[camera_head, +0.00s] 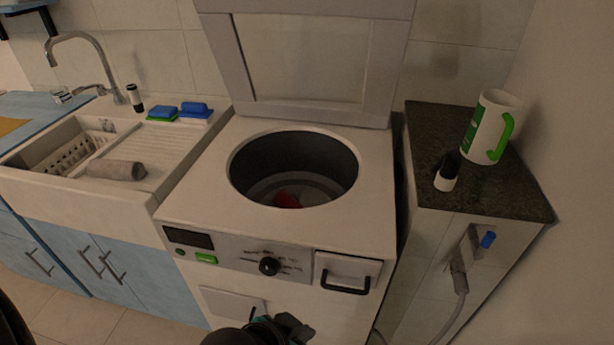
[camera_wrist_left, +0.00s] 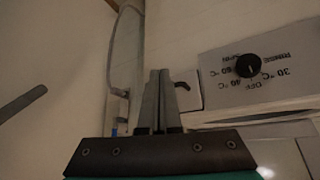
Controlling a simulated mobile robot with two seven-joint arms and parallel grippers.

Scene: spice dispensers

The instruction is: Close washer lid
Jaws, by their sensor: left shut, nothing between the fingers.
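The top-loading washer (camera_head: 205,188) stands in the middle of the head view. Its lid (camera_head: 310,60) is open and stands upright at the back, leaving the round drum opening (camera_head: 294,168) uncovered. A red item (camera_head: 287,200) lies in the drum. My left gripper (camera_head: 290,326) is low at the bottom edge of the head view, in front of the washer and below its control panel, well away from the lid. In the left wrist view its fingers (camera_wrist_left: 158,100) are shut together and empty, with the washer dial (camera_wrist_left: 248,66) to the right. My right gripper is not in view.
A counter (camera_head: 425,165) to the right holds a detergent jug (camera_head: 486,128) and a small dark-capped bottle (camera_head: 447,172). A sink (camera_head: 60,195) with a faucet (camera_head: 76,36) is to the left. A drawer handle (camera_head: 346,285) protrudes from the washer front. A hose (camera_head: 462,287) hangs at the right.

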